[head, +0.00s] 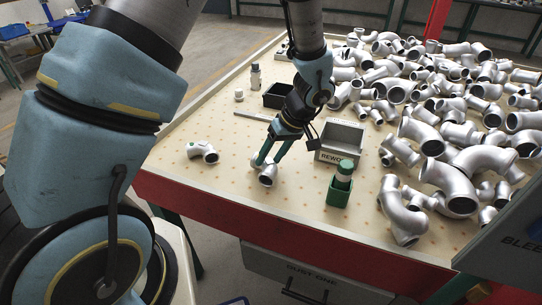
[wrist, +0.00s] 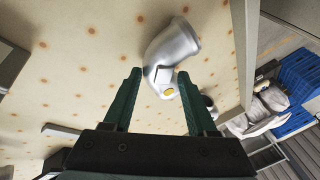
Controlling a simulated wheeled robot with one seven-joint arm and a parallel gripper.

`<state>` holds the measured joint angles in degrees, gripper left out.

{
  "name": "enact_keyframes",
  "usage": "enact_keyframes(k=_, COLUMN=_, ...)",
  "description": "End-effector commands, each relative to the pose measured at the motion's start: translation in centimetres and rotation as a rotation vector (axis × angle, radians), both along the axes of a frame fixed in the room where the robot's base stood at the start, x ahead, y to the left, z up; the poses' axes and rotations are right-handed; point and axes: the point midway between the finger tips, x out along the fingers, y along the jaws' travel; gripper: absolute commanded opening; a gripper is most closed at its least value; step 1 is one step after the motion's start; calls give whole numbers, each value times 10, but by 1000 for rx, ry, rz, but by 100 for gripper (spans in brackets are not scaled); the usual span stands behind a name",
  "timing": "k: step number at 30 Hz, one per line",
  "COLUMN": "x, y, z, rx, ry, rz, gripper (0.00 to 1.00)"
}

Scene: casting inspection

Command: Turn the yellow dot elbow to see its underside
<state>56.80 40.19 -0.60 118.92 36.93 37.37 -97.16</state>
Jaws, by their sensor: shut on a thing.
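The yellow dot elbow (wrist: 176,45) is a silver-grey bent pipe casting, with its yellow dot showing near the lower end in the wrist view. In the head view the elbow (head: 268,176) is at the table's front left part, at the fingertips. My gripper (head: 266,163) points down with its green fingers on the elbow. In the wrist view my gripper (wrist: 159,75) has one finger on each side of the elbow's lower end and is shut on it. I cannot tell whether the elbow touches the table. Its underside is hidden.
Another elbow (head: 205,152) lies to the left. A grey REWORK bin (head: 341,141) and a green holder (head: 338,192) with a green-capped bottle stand to the right. A black tray (head: 276,96) is behind. Many castings (head: 420,95) cover the right side. The front left tabletop is mostly clear.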

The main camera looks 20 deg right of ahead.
Motion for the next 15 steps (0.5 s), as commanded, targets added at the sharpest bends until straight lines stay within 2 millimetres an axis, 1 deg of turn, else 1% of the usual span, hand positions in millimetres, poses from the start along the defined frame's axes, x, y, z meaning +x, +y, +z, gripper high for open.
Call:
enact_keyframes(k=9, x=0, y=0, z=-6, rx=0, ry=-1, rz=0, gripper=0)
enact_keyframes(k=10, x=0, y=0, z=-5, rx=-1, ry=0, rz=0, gripper=61)
enact_keyframes(k=15, x=0, y=0, z=-5, rx=0, ry=0, rz=0, gripper=80)
